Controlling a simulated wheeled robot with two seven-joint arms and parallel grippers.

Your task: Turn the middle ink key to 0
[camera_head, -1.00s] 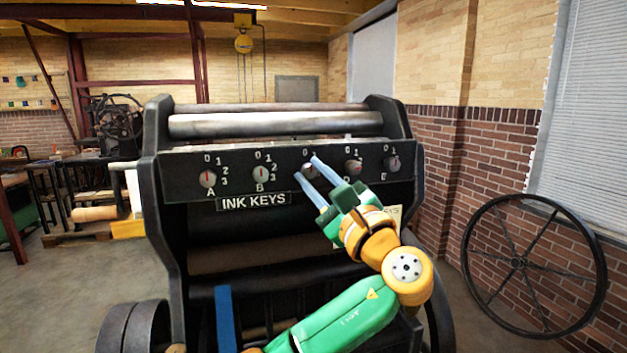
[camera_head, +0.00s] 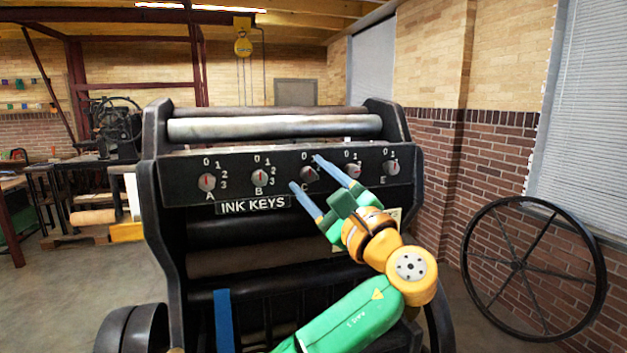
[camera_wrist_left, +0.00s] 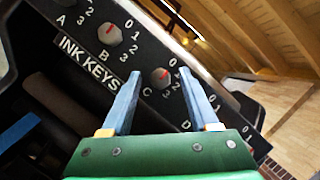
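The middle ink key C (camera_head: 311,174) is a round grey knob on the black ink key panel (camera_head: 227,160), between keys B and D. It also shows in the left wrist view (camera_wrist_left: 160,78), where its red mark points up and right, roughly toward its 0; the exact setting is hard to read. My left gripper (camera_head: 305,172) is open, with one blue finger on each side of key C. In the wrist view the fingers (camera_wrist_left: 160,71) are clear of the knob with gaps on both sides. My right gripper is not in view.
Key B (camera_head: 260,178) and key A (camera_head: 207,182) are to the left, key D (camera_head: 353,170) and key E (camera_head: 391,167) to the right. Rollers (camera_head: 274,127) lie above the panel. A large spoked wheel (camera_head: 518,264) leans by the brick wall at the right.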

